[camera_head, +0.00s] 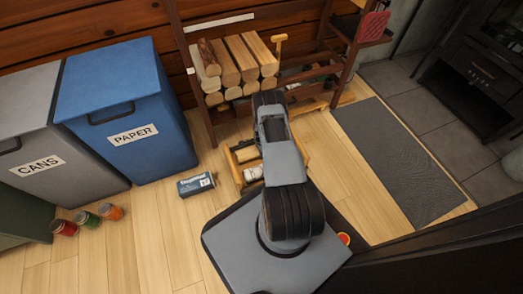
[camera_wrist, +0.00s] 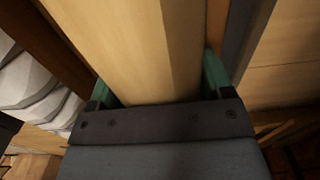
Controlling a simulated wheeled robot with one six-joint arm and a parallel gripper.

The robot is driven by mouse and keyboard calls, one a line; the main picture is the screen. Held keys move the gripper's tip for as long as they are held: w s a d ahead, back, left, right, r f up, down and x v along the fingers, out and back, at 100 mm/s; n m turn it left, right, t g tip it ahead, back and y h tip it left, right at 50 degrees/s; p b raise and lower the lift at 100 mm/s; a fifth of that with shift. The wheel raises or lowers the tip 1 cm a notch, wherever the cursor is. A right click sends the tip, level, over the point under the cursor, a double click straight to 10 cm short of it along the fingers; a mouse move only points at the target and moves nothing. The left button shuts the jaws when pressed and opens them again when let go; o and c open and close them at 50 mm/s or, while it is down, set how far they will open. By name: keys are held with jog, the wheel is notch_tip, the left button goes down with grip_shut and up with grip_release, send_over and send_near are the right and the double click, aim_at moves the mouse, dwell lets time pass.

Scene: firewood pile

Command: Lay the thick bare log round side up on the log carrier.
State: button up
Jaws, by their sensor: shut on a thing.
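In the wrist view, my gripper (camera_wrist: 160,84) has its green fingers on either side of a pale, barkless log (camera_wrist: 135,45), shut on it. The log shows smooth faces meeting at a lengthwise edge and runs out of the top of the view. Its far end and underside are hidden. In the head view, my arm hides the gripper. A low wooden frame (camera_head: 234,168), which looks like the log carrier, stands on the floor partly behind my arm, with pale wood and a whitish item in it. I cannot tell whether the held log touches it.
Several split logs (camera_head: 230,62) are stacked on a dark wooden rack (camera_head: 187,55) at the back. A blue paper bin (camera_head: 140,90), a grey cans bin (camera_head: 45,130), several cans (camera_head: 87,219) and a small box (camera_head: 196,184) stand left. A grey mat (camera_head: 400,160) lies right, before a dark stove (camera_head: 475,75).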

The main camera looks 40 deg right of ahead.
jog(key=o, duration=1)
jog(key=shift+f, duration=0.15)
